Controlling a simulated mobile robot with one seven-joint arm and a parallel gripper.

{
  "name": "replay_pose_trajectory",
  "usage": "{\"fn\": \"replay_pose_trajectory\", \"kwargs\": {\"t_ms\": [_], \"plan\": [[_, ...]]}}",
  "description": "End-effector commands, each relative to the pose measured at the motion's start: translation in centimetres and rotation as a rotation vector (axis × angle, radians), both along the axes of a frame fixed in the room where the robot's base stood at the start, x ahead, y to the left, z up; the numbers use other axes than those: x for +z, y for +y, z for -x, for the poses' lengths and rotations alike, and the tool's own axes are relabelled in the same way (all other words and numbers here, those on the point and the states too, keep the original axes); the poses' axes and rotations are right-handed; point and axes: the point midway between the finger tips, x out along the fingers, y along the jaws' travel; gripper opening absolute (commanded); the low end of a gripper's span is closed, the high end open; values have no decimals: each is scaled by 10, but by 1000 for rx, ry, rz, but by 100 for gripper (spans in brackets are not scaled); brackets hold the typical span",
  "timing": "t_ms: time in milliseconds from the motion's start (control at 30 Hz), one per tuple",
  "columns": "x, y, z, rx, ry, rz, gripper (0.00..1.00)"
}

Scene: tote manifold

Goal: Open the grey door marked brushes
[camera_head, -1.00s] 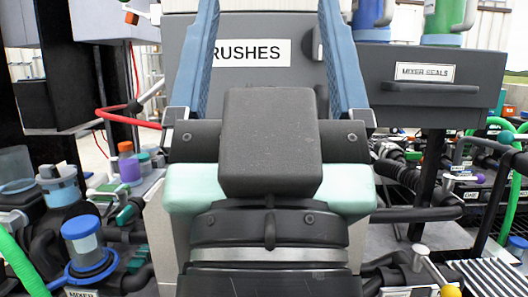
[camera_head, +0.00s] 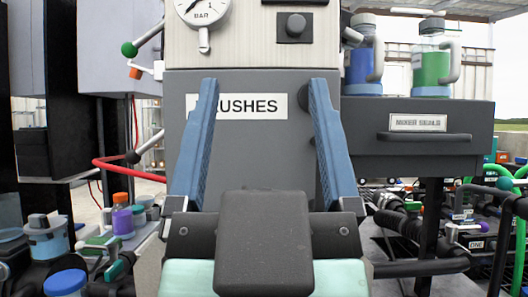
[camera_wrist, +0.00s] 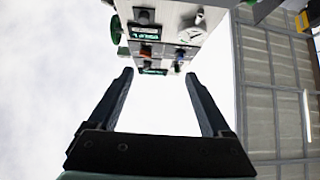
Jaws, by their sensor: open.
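The grey door (camera_head: 262,150) marked brushes fills the middle of the head view and looks shut. Its white label (camera_head: 255,106) reads "RUSHES", with the first letter hidden behind my left finger. My gripper (camera_head: 263,82) is open and empty, its two blue fingers pointing up in front of the door, one on each side of the label.
Above the door is a pale panel with a pressure gauge (camera_head: 203,10) and a black knob (camera_head: 295,25). At right, a grey drawer marked mixer seals (camera_head: 425,150) carries blue and green bottles (camera_head: 431,65). Pipes and containers crowd both lower sides.

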Motion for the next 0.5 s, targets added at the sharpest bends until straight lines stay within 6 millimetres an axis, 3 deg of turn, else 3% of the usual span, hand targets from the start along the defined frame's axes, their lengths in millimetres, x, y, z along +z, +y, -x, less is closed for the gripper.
{"fn": "replay_pose_trajectory", "kwargs": {"t_ms": [33, 167, 200, 500], "plan": [[1, 0, -1, 0, 2, 0, 72], [6, -3, -9, -8, 31, -5, 49], [8, -5, -14, -13, 49, -8, 47], [7, -24, -55, -73, 239, -37, 47]]}}
